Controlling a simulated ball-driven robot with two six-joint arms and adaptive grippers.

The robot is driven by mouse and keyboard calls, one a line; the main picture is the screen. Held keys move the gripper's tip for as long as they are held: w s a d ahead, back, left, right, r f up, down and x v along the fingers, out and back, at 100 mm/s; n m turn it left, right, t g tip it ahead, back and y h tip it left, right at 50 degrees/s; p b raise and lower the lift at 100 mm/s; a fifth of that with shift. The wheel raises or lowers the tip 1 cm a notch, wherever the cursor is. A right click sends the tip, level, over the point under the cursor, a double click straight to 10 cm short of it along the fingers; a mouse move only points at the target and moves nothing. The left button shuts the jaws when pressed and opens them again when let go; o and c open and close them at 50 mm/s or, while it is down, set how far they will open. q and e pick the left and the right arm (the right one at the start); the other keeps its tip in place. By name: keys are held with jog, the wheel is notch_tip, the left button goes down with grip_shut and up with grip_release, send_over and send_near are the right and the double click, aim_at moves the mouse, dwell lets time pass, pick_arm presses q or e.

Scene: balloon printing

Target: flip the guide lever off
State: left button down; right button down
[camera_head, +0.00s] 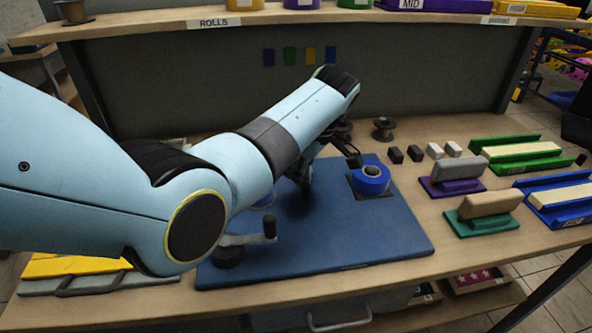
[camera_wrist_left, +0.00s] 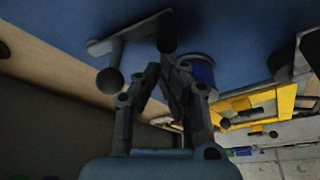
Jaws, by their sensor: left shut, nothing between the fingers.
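A lever-like grey bar with dark knobs (camera_wrist_left: 128,27) lies on the blue board at the top of the left wrist view. I cannot tell for sure whether it is the guide lever. In the head view a grey crank arm (camera_head: 247,239) with an upright black handle stands at the board's front left. My left gripper (camera_head: 305,190) is pointed down over the board, partly hidden behind my arm. In the left wrist view its dark fingers (camera_wrist_left: 164,68) are together and empty, near the bar but apparently apart from it. My right gripper is not in view.
The blue board (camera_head: 350,235) carries a blue roll (camera_head: 371,179) at its back right. Purple and green handled blocks (camera_head: 490,203) and green and blue trays (camera_head: 515,152) stand to the right. Yellow pieces (camera_head: 75,265) lie at the left. The board's front right is clear.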

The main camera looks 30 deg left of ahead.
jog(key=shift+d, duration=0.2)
pick_arm(q)
jog(key=shift+a, duration=0.3)
jog(key=a, duration=0.1)
jog(key=a+r+p, duration=0.1)
jog(key=a, duration=0.1)
jog(key=shift+r, duration=0.1)
jog(key=v, duration=0.8)
jog(key=shift+d+r+b, duration=0.2)
jog(key=shift+r+b, duration=0.15)
jog(key=shift+b, duration=0.05)
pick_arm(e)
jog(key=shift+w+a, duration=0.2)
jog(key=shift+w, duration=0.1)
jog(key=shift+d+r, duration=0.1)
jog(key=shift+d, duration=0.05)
